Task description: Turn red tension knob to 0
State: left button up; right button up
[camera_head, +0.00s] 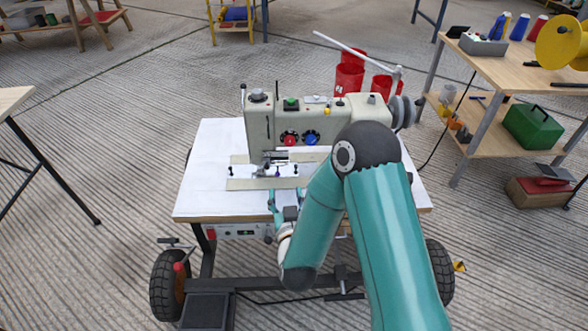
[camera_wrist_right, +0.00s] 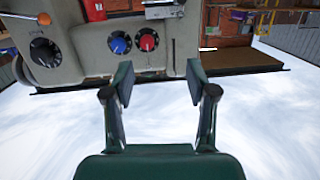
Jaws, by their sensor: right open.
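The red tension knob (camera_head: 290,139) sits on the front face of a cream sewing machine (camera_head: 258,122), beside a blue knob (camera_head: 311,137). In the right wrist view the red knob (camera_wrist_right: 147,39) is ringed by a black dial, with the blue knob (camera_wrist_right: 120,42) to its left. The dial numbers are too small to read. My right gripper (camera_head: 286,198) is below the knobs, near the front of the table. It is open and empty in the wrist view (camera_wrist_right: 160,82), its fingers apart from the red knob. My left gripper is not in view.
The machine stands on a white-topped wheeled table (camera_head: 205,187). A slim lamp arm (camera_head: 345,45) reaches over the machine. Red bins (camera_head: 347,78) stand behind. A wooden shelf bench (camera_head: 500,74) with a green toolbox (camera_head: 533,128) is at the right.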

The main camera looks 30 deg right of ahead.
jog(key=d+h+b, duration=0.1)
jog(key=d+h, duration=0.1)
pick_arm(q)
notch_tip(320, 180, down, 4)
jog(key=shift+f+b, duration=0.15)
jog(key=shift+b, duration=0.7)
pick_arm(e)
jog(key=t, duration=0.1)
send_near(290, 144)
jog(key=shift+m, duration=0.3)
jog(key=x, duration=0.8)
